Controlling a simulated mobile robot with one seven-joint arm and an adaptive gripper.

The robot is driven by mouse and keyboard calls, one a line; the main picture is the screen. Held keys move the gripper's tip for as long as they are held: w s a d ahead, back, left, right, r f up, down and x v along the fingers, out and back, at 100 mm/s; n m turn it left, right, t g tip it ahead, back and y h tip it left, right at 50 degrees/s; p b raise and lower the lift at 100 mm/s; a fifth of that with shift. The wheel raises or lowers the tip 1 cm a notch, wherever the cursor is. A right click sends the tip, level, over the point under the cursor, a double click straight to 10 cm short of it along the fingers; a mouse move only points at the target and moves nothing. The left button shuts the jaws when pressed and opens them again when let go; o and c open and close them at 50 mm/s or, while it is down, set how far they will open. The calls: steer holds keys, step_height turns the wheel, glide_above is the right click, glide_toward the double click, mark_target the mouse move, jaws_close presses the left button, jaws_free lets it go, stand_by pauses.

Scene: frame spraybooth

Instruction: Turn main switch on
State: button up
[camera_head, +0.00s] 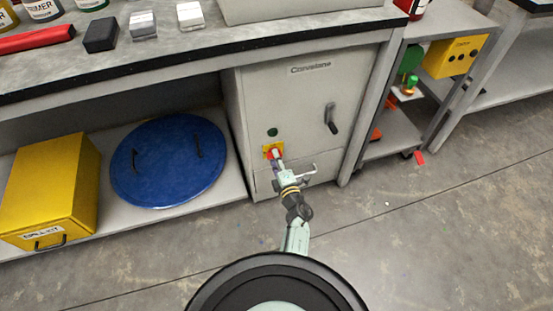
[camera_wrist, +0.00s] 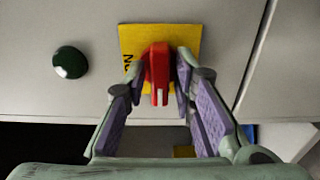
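The main switch is a red rotary handle (camera_wrist: 158,68) on a yellow plate (camera_wrist: 190,36), on the front of a grey cabinet (camera_head: 290,105). In the wrist view the handle stands upright, with a white mark at its lower end. My gripper (camera_head: 279,161) is at the switch in the head view and hides part of it. In the wrist view my gripper (camera_wrist: 159,78) is open, with one finger on each side of the handle. Narrow gaps seem to show beside the handle; contact is hard to tell.
A dark green round button or lamp (camera_wrist: 70,62) is left of the switch. The cabinet has a dark door handle (camera_head: 331,118). A blue round lid (camera_head: 165,165) and a yellow box (camera_head: 50,190) are on the lower shelf at left. The floor at right is mostly clear.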

jaws_close()
steer(key=shift+m+p, duration=0.3)
steer(key=shift+m, duration=0.1)
steer(key=shift+m+p, duration=3.25)
steer(key=shift+m, duration=5.25)
steer(key=shift+o, duration=1.5)
jaws_free()
